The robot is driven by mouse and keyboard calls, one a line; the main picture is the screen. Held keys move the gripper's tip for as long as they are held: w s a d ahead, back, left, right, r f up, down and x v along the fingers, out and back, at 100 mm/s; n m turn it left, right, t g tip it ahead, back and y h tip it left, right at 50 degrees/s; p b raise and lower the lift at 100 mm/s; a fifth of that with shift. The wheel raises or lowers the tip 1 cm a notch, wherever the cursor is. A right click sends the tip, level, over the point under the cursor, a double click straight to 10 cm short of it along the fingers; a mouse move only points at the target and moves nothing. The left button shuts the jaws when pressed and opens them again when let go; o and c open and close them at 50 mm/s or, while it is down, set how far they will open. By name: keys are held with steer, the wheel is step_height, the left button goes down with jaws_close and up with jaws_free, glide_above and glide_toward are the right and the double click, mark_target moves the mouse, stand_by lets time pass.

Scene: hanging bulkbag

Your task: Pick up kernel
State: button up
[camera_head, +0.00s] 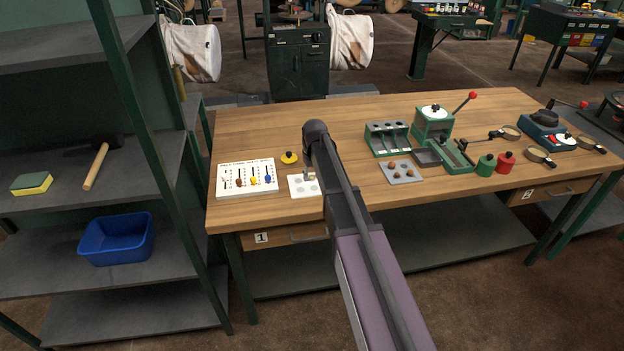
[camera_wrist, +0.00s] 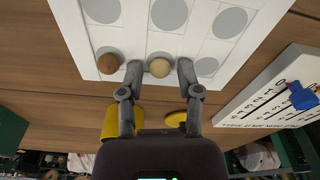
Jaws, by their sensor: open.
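In the wrist view a pale tan round kernel (camera_wrist: 159,69) lies on a grey spot of a white card (camera_wrist: 152,35). A brown round kernel (camera_wrist: 108,63) lies on another spot to its left. My gripper (camera_wrist: 160,66) is open, with one fingertip on each side of the tan kernel; I cannot tell whether they touch it. The card also shows in the head view (camera_head: 299,190), partly hidden behind my arm. The gripper itself is mostly hidden there.
A white chart board (camera_head: 246,180) with coloured markers stands left of the card. A yellow knobbed object (camera_head: 289,157) sits behind it. A grey tray with brown kernels (camera_head: 401,172), a green rack (camera_head: 388,138) and a green lever device (camera_head: 433,121) stand to the right on the wooden table.

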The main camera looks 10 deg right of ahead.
mark_target(311, 175)
stand_by(0.3)
steer(key=c, duration=0.5)
steer(key=shift+o, duration=0.2)
steer(key=shift+r, duration=0.2)
step_height(311, 175, up, 4)
steer(key=p, duration=0.4)
steer(key=shift+f, duration=0.2)
steer(key=s+r+p, duration=0.1)
steer(key=s, duration=1.5)
steer(key=shift+s, duration=0.1)
